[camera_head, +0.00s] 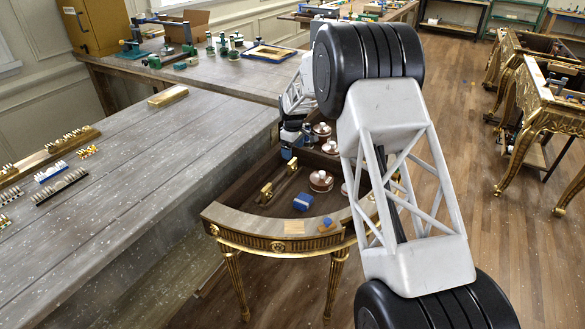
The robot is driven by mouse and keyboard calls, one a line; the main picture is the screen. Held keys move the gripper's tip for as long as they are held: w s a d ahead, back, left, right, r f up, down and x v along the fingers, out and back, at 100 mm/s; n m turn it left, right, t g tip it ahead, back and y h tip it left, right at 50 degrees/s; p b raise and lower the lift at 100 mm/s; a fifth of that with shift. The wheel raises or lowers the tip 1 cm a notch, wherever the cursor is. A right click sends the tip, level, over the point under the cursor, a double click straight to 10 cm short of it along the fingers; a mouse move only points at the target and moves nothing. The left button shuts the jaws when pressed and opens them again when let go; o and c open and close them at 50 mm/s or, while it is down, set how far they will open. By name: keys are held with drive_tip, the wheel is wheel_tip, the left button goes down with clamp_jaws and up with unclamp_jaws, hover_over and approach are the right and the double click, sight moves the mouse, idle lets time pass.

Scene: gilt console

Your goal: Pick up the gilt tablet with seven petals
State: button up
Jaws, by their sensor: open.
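A gilt half-round console (250,238) stands in the middle with an open recess in its top. A small flat gold tablet (293,227) lies on its front rim. Another small gold-brown piece (327,225) with blue on it lies to its right. Both are too small for me to count petals, so I cannot tell which has seven. My gripper (288,152) is above the console's back left part, well behind the tablets, pointing down. It is open, and nothing shows between its fingers. My own arm hides the console's right side.
A blue block (303,201), white-topped round pieces (320,181) and brass fittings (265,192) sit in the recess. A long grey workbench (140,170) with tools and a gold bar (168,96) is on the left. Gilt table frames (550,110) stand right; floor between is clear.

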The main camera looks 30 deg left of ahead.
sight(293, 161)
drive_tip(key=shift+f, duration=1.1)
drive_tip(key=shift+s+f, duration=0.1)
drive_tip(key=shift+f, duration=2.5)
drive_tip(key=c, duration=1)
drive_tip(key=shift+r, duration=0.2)
